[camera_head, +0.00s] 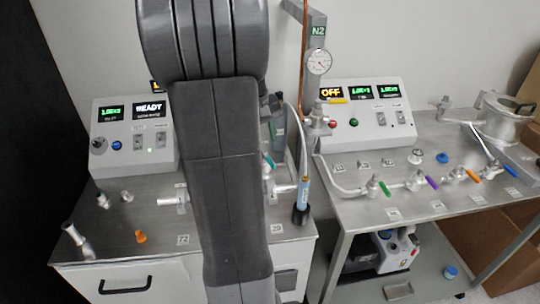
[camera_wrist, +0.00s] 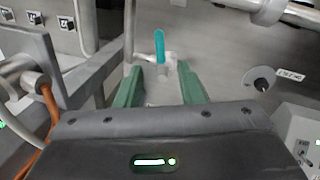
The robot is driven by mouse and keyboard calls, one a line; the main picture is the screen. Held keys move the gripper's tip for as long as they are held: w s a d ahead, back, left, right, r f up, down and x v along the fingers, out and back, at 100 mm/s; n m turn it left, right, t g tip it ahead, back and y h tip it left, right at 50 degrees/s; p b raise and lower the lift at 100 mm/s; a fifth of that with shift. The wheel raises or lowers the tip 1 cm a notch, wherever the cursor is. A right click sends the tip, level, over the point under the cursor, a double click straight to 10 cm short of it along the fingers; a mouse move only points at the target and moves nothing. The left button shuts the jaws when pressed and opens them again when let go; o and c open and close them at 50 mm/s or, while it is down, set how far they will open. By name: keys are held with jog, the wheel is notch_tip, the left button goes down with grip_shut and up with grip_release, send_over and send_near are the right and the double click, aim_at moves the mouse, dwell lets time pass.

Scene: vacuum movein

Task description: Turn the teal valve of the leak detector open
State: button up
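The teal valve handle (camera_wrist: 160,47) stands in the wrist view just beyond and between the fingertips of my gripper (camera_wrist: 160,69). The handle is a slim bar pointing up in that picture, on a pale metal valve body (camera_wrist: 166,66). The two green fingers are apart with nothing clamped between them. I cannot tell how far the fingertips are from the handle in depth. In the head view a small part of the teal handle (camera_head: 269,161) shows at the right edge of my arm, which hides the rest of the leak detector's middle.
The left bench (camera_head: 100,255) carries a control box reading READY (camera_head: 135,140). A blue-labelled tube (camera_head: 303,192) stands near the handle. The right bench (camera_head: 350,215) has a pipe line with green (camera_head: 385,188), purple (camera_head: 432,182) and orange (camera_head: 473,175) valve handles. A copper line and gauge (camera_head: 318,62) rise between.

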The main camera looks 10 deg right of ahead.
aim_at(271, 161)
jog(key=f, duration=0.2)
jog(key=d+f, duration=0.1)
jog(key=f, duration=0.4)
jog(key=shift+w+d+f, duration=0.2)
jog(key=shift+d+f, duration=0.05)
jog(key=shift+f, duration=0.1)
jog(key=shift+c, duration=0.4)
grip_shut()
